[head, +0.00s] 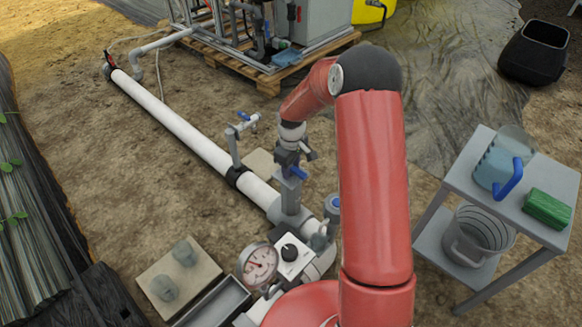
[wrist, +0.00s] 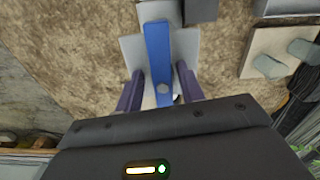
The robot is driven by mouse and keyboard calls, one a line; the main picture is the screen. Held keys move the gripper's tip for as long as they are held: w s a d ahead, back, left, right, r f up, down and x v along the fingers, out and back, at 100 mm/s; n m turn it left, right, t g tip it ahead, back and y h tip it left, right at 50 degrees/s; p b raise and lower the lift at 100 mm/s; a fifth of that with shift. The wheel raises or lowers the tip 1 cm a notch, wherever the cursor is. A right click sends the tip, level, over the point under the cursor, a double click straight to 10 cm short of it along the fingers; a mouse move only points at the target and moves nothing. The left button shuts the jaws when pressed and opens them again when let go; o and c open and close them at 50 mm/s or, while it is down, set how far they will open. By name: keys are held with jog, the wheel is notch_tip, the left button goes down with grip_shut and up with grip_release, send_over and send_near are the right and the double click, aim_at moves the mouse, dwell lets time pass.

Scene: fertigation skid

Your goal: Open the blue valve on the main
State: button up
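The blue valve lever (head: 298,172) sits on top of a grey valve body (head: 291,197) on the white main pipe (head: 185,130). In the wrist view the blue lever (wrist: 158,55) runs up the middle of the picture, with a round pivot or bolt near its lower end. My gripper (head: 293,155) is above the valve at the lever. In the wrist view my gripper (wrist: 160,85) has its two dark fingers apart, one on each side of the lever, with visible gaps. Part of the lever is hidden by my gripper in the head view.
A smaller riser with another blue handle (head: 249,118) stands left of my gripper. A pressure gauge (head: 258,263) and a control box with a black knob (head: 290,253) are nearer. A grey cart (head: 560,190) holding a jug (head: 503,165) stands to the right.

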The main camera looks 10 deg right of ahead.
notch_tip(320, 180, up, 10)
jog(key=p, duration=0.7)
jog(key=shift+s+a+f, duration=0.1)
jog(key=shift+a, duration=0.05)
